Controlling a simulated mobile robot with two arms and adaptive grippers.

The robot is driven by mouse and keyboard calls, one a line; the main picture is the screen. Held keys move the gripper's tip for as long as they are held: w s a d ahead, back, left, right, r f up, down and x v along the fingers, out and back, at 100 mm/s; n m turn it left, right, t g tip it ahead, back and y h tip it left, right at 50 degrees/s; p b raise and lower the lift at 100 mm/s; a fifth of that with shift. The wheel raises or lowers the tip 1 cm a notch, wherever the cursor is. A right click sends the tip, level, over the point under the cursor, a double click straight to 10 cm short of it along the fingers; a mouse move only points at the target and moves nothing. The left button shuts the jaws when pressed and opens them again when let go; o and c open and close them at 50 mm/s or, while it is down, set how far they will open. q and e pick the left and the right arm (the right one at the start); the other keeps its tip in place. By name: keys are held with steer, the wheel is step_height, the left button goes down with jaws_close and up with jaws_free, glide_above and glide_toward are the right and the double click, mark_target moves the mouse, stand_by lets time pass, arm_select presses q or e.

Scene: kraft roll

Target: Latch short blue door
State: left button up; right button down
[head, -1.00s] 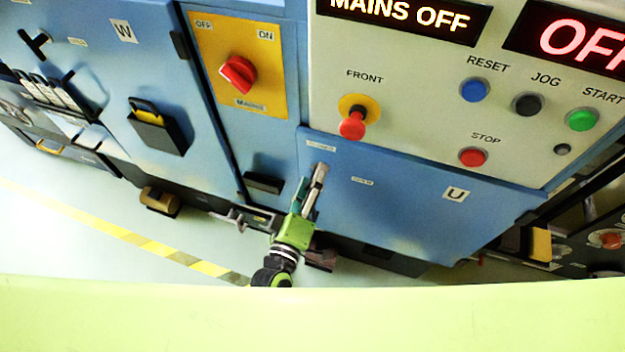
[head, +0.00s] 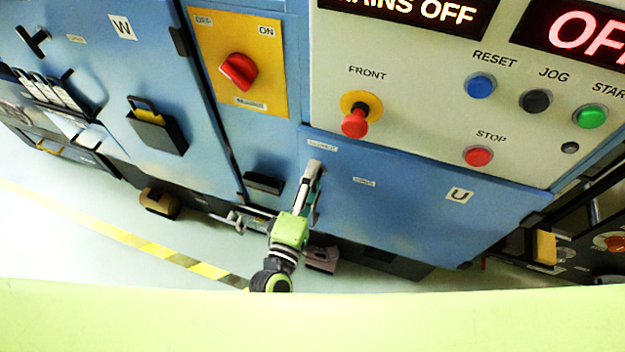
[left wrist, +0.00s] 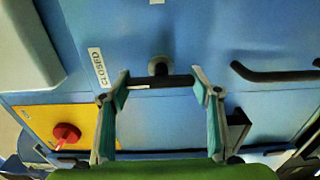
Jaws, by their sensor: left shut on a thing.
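The short blue door (head: 410,205) is the lower panel marked U, below the grey control panel in the head view. It looks flush with its frame. My left gripper (head: 313,172) is at its upper left, by a small label (head: 322,146). In the left wrist view, the black latch handle (left wrist: 158,82) is a bar on a round hub. My left gripper (left wrist: 160,84) is shut on it, one finger at each end. The bar's left end is beside the CLOSED label (left wrist: 97,67). In the head view the gripper hides the handle. My right gripper is not in view.
A red switch (head: 238,72) on a yellow plate is up and left of my gripper. A red FRONT knob (head: 355,122) sticks out above the door. A black curved handle (left wrist: 275,73) is to the right in the left wrist view.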

arm_select(q)
steer(key=o, duration=1.1)
steer(key=v, duration=1.2)
